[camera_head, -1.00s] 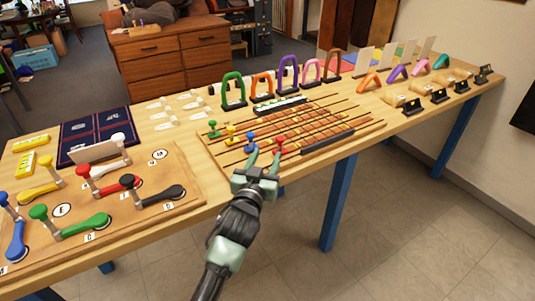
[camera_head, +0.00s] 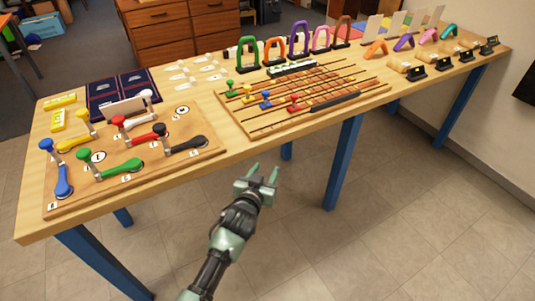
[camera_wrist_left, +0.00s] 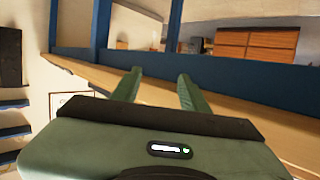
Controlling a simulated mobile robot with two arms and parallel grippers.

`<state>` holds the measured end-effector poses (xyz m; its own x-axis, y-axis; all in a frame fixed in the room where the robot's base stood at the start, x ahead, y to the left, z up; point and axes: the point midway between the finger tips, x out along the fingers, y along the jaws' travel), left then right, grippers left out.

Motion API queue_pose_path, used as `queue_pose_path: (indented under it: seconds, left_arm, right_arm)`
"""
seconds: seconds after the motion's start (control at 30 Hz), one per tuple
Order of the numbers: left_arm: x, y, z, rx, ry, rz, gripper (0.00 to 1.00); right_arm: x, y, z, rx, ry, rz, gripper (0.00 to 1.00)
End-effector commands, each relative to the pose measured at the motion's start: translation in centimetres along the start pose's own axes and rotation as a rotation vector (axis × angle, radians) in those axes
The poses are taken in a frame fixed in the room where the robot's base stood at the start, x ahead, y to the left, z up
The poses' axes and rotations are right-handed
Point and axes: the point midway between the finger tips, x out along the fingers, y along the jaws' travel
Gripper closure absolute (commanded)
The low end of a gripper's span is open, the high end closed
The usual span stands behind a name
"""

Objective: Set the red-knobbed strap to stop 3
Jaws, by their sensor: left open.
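The slotted wooden board (camera_head: 240,118) lies on the table with several dark rods along it. The red knob (camera_head: 294,103) sits on the rod nearest the front edge, just left of a black bar (camera_head: 335,100). Blue (camera_head: 266,99), yellow (camera_head: 248,97) and green (camera_head: 231,86) knobs stand on the other rods. Stop marks are too small to read. My left gripper (camera_head: 263,175) is open and empty, in front of the table edge and apart from the red knob. Its two fingers (camera_wrist_left: 160,88) show spread with nothing between them in the left wrist view. My right gripper is not visible.
Left of the board stands a panel of coloured levers (camera_head: 130,178), one also red-knobbed (camera_head: 117,120). Coloured arches (camera_head: 299,38) stand behind the board. Blue table legs (camera_head: 343,160) stand below the front edge. Open floor lies in front of the table.

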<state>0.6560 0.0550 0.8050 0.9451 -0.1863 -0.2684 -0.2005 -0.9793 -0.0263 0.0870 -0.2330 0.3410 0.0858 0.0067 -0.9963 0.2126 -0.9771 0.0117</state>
Motion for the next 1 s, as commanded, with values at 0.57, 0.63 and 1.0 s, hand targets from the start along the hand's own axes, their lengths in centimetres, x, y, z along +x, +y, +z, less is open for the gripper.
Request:
queue_pose_path:
  seconds: [0.57,0.63,1.0]
  left_arm:
    - [-1.3,-0.5,7.7,0.009,-0.146,0.006,0.56]
    - [-1.3,-0.5,7.8,0.009,-0.147,0.006,0.56]
    - [-1.4,-0.5,7.9,0.010,-0.149,0.005,0.56]
  right_arm:
    - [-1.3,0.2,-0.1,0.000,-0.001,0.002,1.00]
    - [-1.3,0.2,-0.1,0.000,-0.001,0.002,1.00]
    - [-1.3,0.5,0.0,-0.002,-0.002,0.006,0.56]
